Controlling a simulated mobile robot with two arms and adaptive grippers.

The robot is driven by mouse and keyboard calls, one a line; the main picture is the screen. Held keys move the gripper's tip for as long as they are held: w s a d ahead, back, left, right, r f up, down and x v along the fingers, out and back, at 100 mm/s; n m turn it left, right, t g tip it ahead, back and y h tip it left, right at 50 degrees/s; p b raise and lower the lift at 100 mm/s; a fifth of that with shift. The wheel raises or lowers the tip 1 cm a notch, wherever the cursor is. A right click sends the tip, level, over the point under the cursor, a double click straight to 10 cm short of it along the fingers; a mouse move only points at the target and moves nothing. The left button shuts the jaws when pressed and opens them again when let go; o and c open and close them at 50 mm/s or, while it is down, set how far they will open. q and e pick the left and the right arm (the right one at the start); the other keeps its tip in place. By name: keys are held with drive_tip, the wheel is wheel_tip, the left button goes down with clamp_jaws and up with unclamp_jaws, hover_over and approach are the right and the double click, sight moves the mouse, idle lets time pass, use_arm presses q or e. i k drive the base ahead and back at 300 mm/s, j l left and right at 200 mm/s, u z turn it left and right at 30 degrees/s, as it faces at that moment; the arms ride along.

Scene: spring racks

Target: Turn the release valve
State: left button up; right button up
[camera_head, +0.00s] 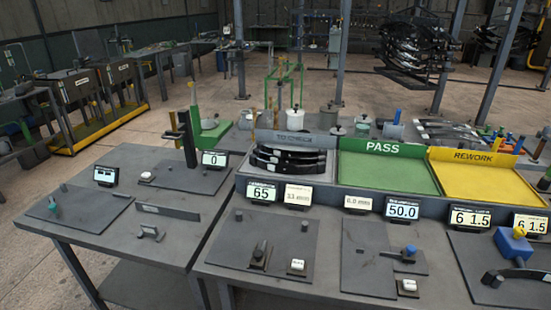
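No part labelled as a release valve can be read at this size. A small teal-handled fitting (53,206) stands on a dark plate at the left of the left bench. A small grey lever (150,232) sits near that bench's front edge. A blue-knobbed fitting (409,251) is on a plate on the right bench. A dark upright handle (186,137) stands at the back of the left bench beside a display reading 0 (214,159). I cannot tell which of these is the valve. Neither of my grippers is in view.
The left bench (180,260) and right bench stand close together. Dark leaf springs (288,160) sit in a grey tray, beside a green PASS tray (385,175) and a yellow REWORK tray (485,182). Displays line the tray fronts. A blue block (513,244) is at the right.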

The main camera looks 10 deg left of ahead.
sight(519, 232)
drive_tip(key=z, duration=1.3)
